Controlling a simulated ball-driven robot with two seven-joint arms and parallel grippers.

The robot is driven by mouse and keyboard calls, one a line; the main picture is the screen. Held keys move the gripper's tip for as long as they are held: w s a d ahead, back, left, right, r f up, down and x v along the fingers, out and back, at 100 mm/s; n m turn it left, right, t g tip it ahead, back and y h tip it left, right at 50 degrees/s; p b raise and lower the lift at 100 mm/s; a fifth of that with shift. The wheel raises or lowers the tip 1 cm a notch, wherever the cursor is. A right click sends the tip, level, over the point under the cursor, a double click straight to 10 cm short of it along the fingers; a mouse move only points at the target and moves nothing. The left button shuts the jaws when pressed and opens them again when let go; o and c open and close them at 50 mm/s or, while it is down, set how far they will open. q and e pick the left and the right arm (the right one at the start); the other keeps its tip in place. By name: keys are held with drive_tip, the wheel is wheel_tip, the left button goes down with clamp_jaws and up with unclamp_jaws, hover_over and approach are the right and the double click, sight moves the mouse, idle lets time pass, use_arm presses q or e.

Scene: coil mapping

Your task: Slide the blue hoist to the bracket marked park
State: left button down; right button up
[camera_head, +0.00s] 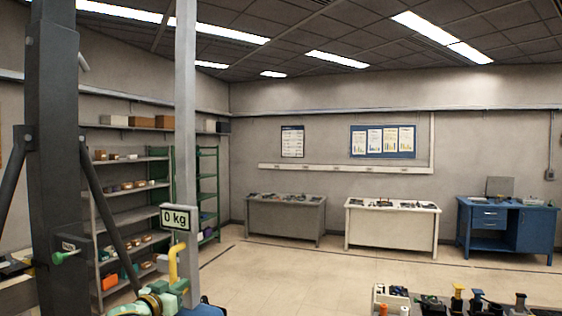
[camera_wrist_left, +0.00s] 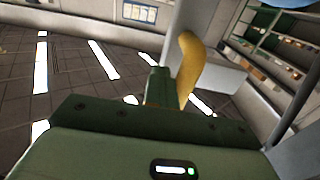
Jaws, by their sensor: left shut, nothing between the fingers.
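My left gripper (camera_head: 176,284) is low in the head view, left of centre, pale green and shut with nothing in it. In the left wrist view its fingers (camera_wrist_left: 165,85) point up and away. A bent yellow hook-like piece (camera_head: 174,262) rises right at the fingers; I cannot tell whether it is part of the gripper. It also shows in the left wrist view (camera_wrist_left: 191,68). A blue rounded piece (camera_head: 206,309) is cut off by the bottom edge beside the gripper; I cannot tell if it is the hoist. No park mark is readable. My right gripper is out of view.
A pale post (camera_head: 185,110) with a "0 kg" display (camera_head: 174,217) stands close behind the gripper. A dark braced post (camera_head: 52,150) stands left, with a green knob (camera_head: 65,257) near it. Several small tools (camera_head: 457,297) are bottom right. Open floor (camera_head: 290,270) lies beyond.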

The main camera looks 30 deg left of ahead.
use_arm(q)
drive_tip(key=shift+s+a+b, duration=0.2)
drive_tip(key=shift+a+b, duration=0.55)
drive_tip(key=shift+a, duration=0.15)
drive_tip(key=shift+s+a+b, duration=0.2)
drive_tip(key=shift+a+b, duration=0.5)
drive_tip(key=shift+a, duration=0.2)
drive_tip(key=a+b, duration=0.1)
drive_tip(key=a, duration=0.1)
drive_tip(key=s+a+b, duration=0.1)
drive_tip(key=a, duration=0.2)
drive_tip(key=shift+s+a, duration=0.1)
drive_tip(key=shift+s, duration=0.1)
